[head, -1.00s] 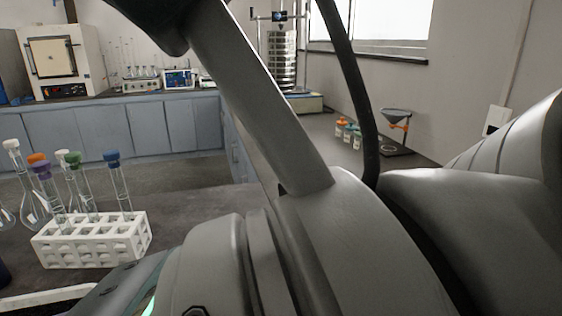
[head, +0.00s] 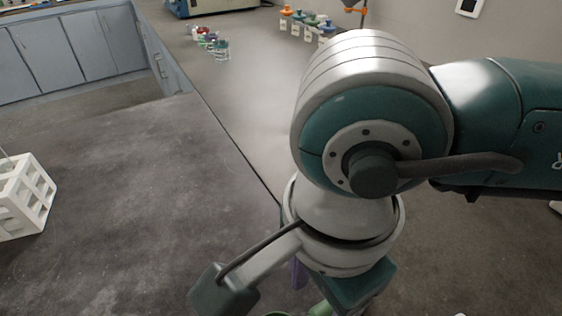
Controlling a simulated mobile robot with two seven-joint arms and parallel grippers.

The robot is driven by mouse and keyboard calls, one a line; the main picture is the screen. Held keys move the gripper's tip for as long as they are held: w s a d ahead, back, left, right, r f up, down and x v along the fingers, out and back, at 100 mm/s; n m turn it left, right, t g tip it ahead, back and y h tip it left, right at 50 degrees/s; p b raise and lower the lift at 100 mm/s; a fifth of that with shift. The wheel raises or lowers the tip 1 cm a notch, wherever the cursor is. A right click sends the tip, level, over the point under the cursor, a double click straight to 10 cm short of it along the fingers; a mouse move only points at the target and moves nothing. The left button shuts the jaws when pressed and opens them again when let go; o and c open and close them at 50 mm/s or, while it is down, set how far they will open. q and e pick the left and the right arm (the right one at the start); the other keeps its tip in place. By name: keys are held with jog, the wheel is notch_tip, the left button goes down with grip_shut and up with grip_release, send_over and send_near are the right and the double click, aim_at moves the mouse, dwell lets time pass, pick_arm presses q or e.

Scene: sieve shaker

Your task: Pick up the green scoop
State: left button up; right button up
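A light green piece (head: 320,308) shows at the bottom edge, just under my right arm's wrist. It may be part of the green scoop, but most of it is cut off by the frame and hidden by the arm. My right arm comes in from the right and bends down over the bench in front of it. The fingers of my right gripper are out of the picture or hidden. My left gripper is not in view.
A purple item (head: 299,273) shows partly behind my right wrist. A white rack (head: 22,198) stands at the left edge. Small jars (head: 212,42) and orange-, green- and blue-capped bottles (head: 304,24) stand at the back.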

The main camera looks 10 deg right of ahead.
aim_at(317, 315)
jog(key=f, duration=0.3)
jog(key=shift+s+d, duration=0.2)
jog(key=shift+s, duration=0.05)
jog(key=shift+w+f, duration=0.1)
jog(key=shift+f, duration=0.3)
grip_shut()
